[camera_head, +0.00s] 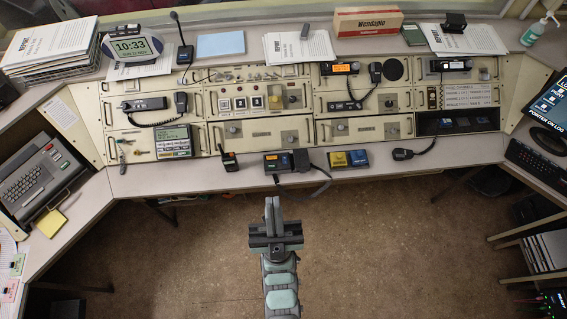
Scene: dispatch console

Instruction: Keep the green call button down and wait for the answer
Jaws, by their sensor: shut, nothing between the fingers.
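My gripper (272,203) is shut and empty. It is at the lower middle of the head view, over the open floor in front of the desk, with its fingers pointing toward the console (262,74). It is apart from the desk and touches nothing that I can see. I cannot make out a green call button for certain at this size. A yellow box (338,160) and a blue box (358,158), each with a small raised part on top, sit side by side on the desk's front strip. A row of small square buttons (240,103) is on the console's left-middle panel.
On the desk's front strip stand a handheld radio (229,161), a radio unit (278,163) with a dark strap, and a corded microphone (402,154). A gooseneck microphone (180,35) stands behind. Side desks flank the clear floor (380,235).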

